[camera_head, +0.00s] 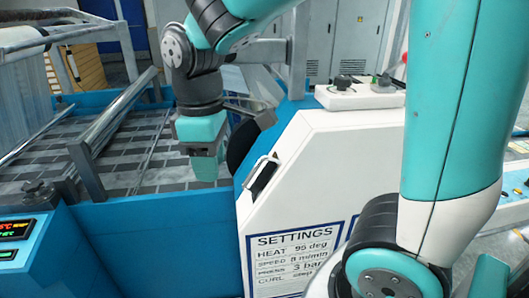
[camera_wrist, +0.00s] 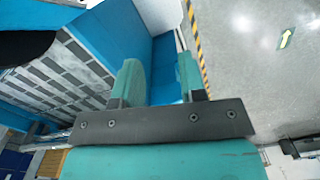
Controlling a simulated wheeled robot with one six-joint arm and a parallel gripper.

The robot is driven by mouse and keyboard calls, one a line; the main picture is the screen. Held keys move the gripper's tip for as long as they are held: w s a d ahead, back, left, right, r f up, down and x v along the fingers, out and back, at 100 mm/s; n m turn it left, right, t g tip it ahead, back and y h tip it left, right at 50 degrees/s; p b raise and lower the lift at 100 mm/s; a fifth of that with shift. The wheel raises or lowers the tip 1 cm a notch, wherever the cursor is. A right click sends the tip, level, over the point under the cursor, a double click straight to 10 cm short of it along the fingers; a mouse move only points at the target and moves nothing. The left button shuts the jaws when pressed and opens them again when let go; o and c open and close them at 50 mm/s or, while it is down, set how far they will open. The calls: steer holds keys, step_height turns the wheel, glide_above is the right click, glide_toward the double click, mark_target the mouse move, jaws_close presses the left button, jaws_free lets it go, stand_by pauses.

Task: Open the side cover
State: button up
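The side cover (camera_head: 315,165) is a white panel with a sloped left edge at the centre right of the head view. It appears closed against the blue machine. A metal handle (camera_head: 262,172) sits on its sloped edge over a dark recess. My gripper (camera_head: 207,168) points down just left of the handle in the picture, apart from it. In the wrist view, my gripper's two teal fingers (camera_wrist: 160,80) stand apart with nothing held between them. A blue machine surface (camera_wrist: 158,65) shows behind the fingers. I cannot make out the handle in the wrist view.
A settings sign (camera_head: 295,258) is on the cover's lower front. A control box with knobs (camera_head: 358,93) stands on top. Metal rollers (camera_head: 122,108) and a patterned sheet (camera_head: 130,165) lie left. A display panel (camera_head: 18,240) is at lower left. Open floor (camera_wrist: 245,60) lies right in the wrist view.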

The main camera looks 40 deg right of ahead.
steer(key=w+d+r+g+h+p, duration=0.3)
steer(key=w+d+r+p, duration=0.25)
steer(key=w+d, duration=0.4)
steer(key=shift+n+g+y, duration=0.3)
steer(key=shift+n+g, duration=0.1)
steer(key=b+x, duration=0.2)
steer(key=x, duration=1.4)
steer(key=shift+d+f, duration=0.1)
steer(key=shift+f, duration=0.3)
steer(key=shift+w, duration=0.1)
jaws_close()
